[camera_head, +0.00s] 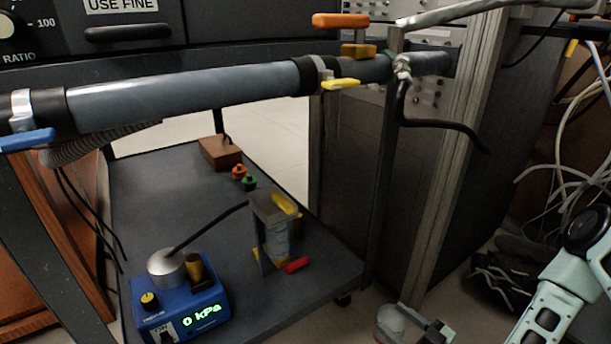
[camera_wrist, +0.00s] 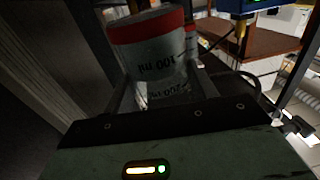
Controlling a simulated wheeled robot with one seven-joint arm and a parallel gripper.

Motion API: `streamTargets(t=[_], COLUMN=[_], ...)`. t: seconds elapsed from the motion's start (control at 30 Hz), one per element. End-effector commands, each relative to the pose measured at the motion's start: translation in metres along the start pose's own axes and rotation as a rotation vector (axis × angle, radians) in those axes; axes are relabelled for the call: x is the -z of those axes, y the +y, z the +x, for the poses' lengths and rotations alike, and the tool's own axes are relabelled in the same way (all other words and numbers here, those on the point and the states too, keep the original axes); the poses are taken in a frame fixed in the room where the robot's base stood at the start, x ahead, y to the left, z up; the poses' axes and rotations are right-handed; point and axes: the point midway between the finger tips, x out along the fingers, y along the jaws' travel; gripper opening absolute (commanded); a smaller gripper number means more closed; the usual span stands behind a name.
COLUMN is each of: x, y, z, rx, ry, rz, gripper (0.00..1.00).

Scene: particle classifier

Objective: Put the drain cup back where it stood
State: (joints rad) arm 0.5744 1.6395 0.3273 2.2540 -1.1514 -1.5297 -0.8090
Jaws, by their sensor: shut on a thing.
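The drain cup (camera_head: 391,322) is a clear cup at the bottom edge of the head view, to the right of the cart. The wrist view shows the cup (camera_wrist: 155,50) close up, with a red band and "100 ml" printing that reads upside down. My gripper (camera_wrist: 158,85) is shut on the cup, with a finger on each side of it. In the head view, my gripper (camera_head: 418,333) is partly cut off by the bottom edge. The cup is off the cart, over the floor side. Its contents are not clear.
The dark cart shelf (camera_head: 150,200) holds a blue box (camera_head: 180,310) reading "0 kPa", a stand with a clear vessel (camera_head: 276,240), and small coloured parts. A grey pipe (camera_head: 190,88) with coloured levers crosses above. Cables (camera_head: 570,150) hang at the right.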

Motion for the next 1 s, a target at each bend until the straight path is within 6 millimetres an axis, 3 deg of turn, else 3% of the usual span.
streamTargets(t=[0.23,0.5,0.8,1.0], x=[0.026,0.052,0.069,0.080], y=[0.046,0.097,0.130,0.139], z=[0.002,-0.009,-0.024,-0.030], rx=[-0.243,-0.498,-0.659,-0.705], ry=[0.004,0.003,0.002,0.002], rz=[0.003,0.002,0.000,-0.001], gripper=[0.24,0.24,0.24,0.24])
